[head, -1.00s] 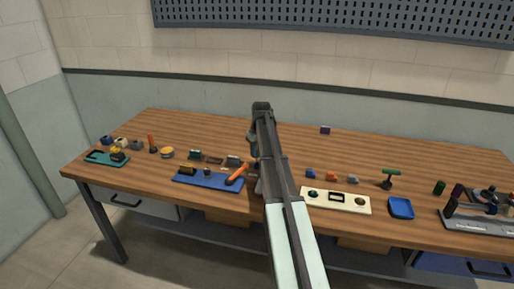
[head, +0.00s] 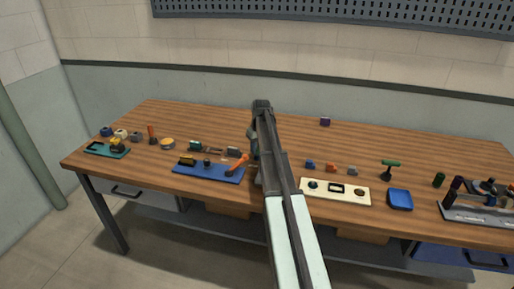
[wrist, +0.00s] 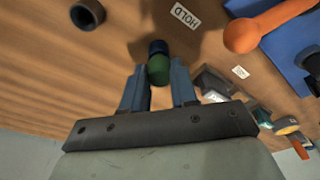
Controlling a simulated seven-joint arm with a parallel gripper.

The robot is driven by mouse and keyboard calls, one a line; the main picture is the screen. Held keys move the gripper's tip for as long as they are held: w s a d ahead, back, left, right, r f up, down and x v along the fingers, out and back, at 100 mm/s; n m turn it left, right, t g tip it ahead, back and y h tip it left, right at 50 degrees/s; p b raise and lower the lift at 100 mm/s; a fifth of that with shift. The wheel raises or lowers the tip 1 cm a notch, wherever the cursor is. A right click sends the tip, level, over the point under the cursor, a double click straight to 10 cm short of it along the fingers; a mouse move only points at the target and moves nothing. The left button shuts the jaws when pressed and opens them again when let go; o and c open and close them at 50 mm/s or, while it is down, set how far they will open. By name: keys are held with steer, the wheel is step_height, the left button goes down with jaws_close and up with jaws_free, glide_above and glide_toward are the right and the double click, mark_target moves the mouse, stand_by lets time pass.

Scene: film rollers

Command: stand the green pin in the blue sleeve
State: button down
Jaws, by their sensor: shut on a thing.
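In the wrist view my gripper (wrist: 158,68) is shut on the green pin (wrist: 158,71), whose rounded green end shows between the two blue-grey fingers. A dark blue round piece, apparently the blue sleeve (wrist: 158,46), is directly beyond the pin, in line with it. I cannot tell whether the pin is inside it, touching it or just above it. A dark shadow lies around the blue piece on the wood. In the head view my own arm hides the gripper's fingers, the pin and the sleeve.
A dark hollow tube (wrist: 87,14) and a "HOLD" label (wrist: 185,15) are nearby. An orange-handled piece (wrist: 258,30) lies to the right, by the blue board (head: 208,174). A cream panel (head: 322,196) and a blue dish (head: 400,200) are farther right. The table's back middle is mostly clear.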

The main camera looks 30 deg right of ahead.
steer(key=shift+f, duration=0.1)
stand_by(0.7)
steer(key=c, duration=0.8)
jaws_free()
steer(key=shift+o, duration=0.3)
steer(key=o, duration=0.3)
steer(key=shift+o, duration=0.2)
steer(key=shift+r, duration=3.5)
